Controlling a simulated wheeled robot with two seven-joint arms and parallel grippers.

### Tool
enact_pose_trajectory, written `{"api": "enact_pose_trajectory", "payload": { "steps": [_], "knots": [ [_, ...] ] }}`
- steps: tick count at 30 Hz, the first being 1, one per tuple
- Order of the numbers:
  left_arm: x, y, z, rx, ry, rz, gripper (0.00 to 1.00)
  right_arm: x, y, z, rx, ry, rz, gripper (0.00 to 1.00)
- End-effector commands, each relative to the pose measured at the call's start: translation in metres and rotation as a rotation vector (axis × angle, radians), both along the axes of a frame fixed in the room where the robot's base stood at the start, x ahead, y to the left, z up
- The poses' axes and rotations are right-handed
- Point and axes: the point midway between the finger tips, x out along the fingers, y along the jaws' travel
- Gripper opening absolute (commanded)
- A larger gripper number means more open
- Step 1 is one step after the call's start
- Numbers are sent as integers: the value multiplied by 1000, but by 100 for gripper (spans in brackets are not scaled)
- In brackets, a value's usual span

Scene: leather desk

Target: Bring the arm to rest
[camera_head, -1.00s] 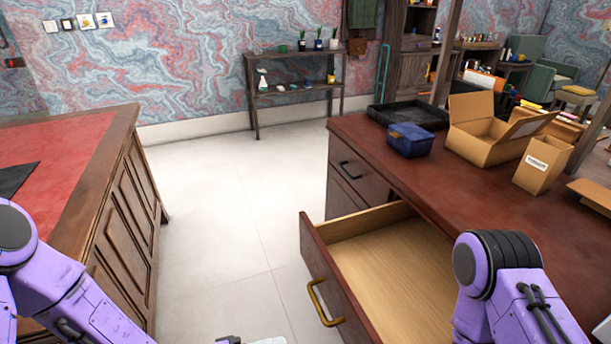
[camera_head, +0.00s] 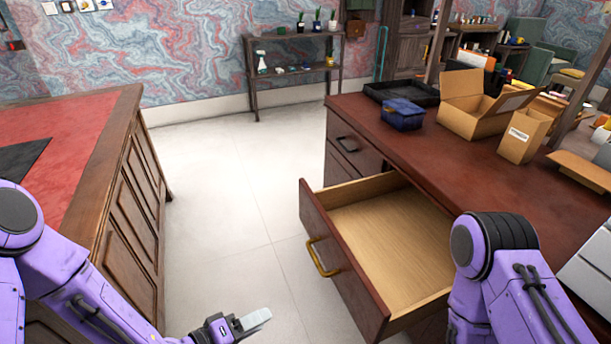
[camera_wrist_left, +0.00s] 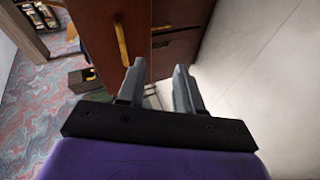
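My left arm comes in from the left in the head view, and its gripper (camera_head: 254,321) hangs over the floor between the two desks, apart from the open drawer. In the left wrist view the left gripper (camera_wrist_left: 160,88) shows two grey fingers with a gap between them and nothing held. My right arm (camera_head: 500,270) stands at the lower right, in front of the drawer's right part; its gripper is out of frame. The wooden drawer (camera_head: 390,240) is pulled out and looks empty, with a brass handle (camera_head: 320,258) on its front.
A red leather-topped desk (camera_head: 75,130) stands on the left. The brown desk (camera_head: 440,165) on the right holds a blue box (camera_head: 403,115), a black tray (camera_head: 400,92) and cardboard boxes (camera_head: 475,118). Pale floor (camera_head: 225,190) lies clear between them. A shelf (camera_head: 290,72) stands by the far wall.

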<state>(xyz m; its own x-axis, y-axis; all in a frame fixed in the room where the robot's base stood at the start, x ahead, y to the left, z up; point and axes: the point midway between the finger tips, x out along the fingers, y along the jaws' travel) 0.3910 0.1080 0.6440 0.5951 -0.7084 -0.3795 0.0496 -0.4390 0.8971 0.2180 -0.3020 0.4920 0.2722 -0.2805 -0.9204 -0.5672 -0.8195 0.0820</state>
Motion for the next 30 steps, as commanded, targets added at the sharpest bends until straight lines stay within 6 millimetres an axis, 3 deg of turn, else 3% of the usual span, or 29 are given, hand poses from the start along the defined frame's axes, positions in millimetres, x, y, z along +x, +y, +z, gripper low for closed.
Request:
{"api": "enact_pose_trajectory", "payload": {
  "steps": [5, 8, 12, 16, 18, 21, 30],
  "knots": [
    [-4, 37, -30, 217, 69, 145, 35, 0, 0, 12, 0, 0, 0, 43],
    [-22, 72, -53, 406, 154, 238, 35, 0, 0, 23, 0, 0, 0, 43],
    [-82, 141, -76, 772, 345, 353, 35, 0, 0, 48, 0, 0, 0, 43],
    [-142, 188, -74, 1015, 499, 410, 35, 0, 0, 69, 0, 0, 0, 43],
    [-162, 195, -69, 1068, 532, 385, 35, 0, 0, 78, 0, 0, 0, 43],
    [-174, 194, -73, 1084, 547, 352, 35, 0, 0, 80, 0, 0, 0, 43],
    [-174, 193, -76, 1078, 548, 355, 35, 0, 0, 77, 0, 0, 0, 43]
  ]
}}
